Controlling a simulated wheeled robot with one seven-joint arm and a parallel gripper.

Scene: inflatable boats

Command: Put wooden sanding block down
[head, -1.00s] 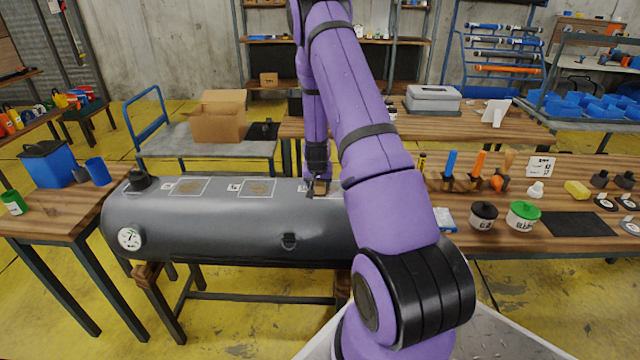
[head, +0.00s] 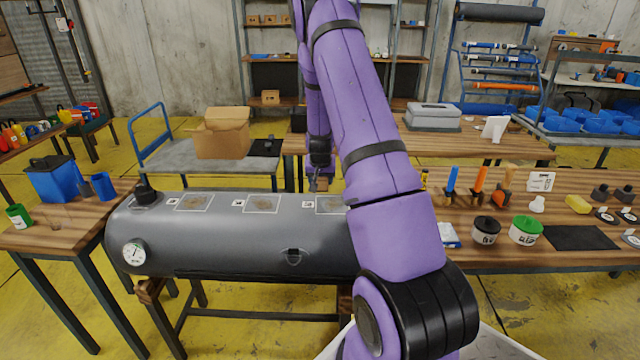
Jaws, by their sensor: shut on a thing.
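My gripper (head: 319,178) is at the end of the purple arm, just above the back edge of the grey inflatable tube (head: 230,240). It is shut on the wooden sanding block (head: 322,184), a small brown piece that shows only in part between the dark fingers. The block appears clear of the tube. Several white-outlined patches with labels lie along the top of the tube; the right one (head: 330,204) is partly hidden by my arm.
The right table holds a black lidded pot (head: 486,230), a green-lidded pot (head: 525,230), upright orange and blue tools, a yellow sponge (head: 577,204) and a dark mat (head: 580,238). A cart with a cardboard box (head: 222,135) stands behind. The left table holds blue containers.

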